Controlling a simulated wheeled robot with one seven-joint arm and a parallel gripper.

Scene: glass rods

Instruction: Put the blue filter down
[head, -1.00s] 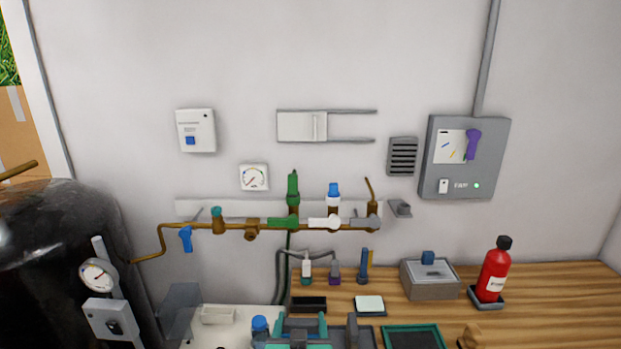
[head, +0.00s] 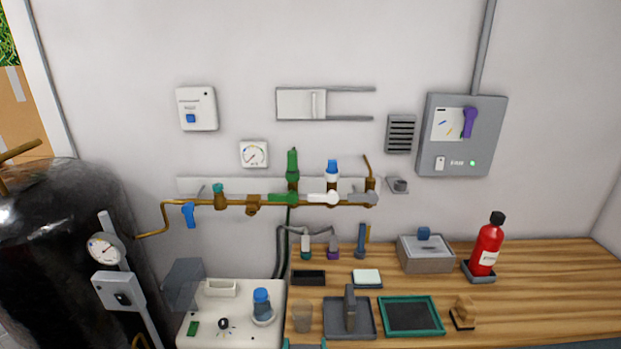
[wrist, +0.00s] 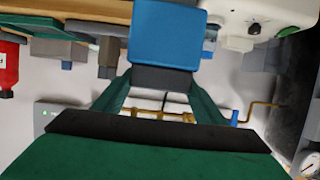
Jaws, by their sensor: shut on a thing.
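The blue filter (wrist: 165,38) is a blue block with a dark grey lower part, large in the wrist view. My gripper (wrist: 165,78), with green fingers, is shut on it, one finger at each side of the grey part. The filter appears off the worktop, but its underside is hidden. In the head view neither the filter nor the gripper shows clearly. Only a small teal edge shows at the bottom, and I cannot tell whether it is mine.
A white device (head: 205,325) bears a blue-topped jar (head: 262,303). On the wooden worktop (head: 560,295) stand a small cup (head: 302,318), a grey tray (head: 366,330) with an upright block, a teal-rimmed tray (head: 438,318) and a red bottle (head: 486,248). The right of the worktop is clear.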

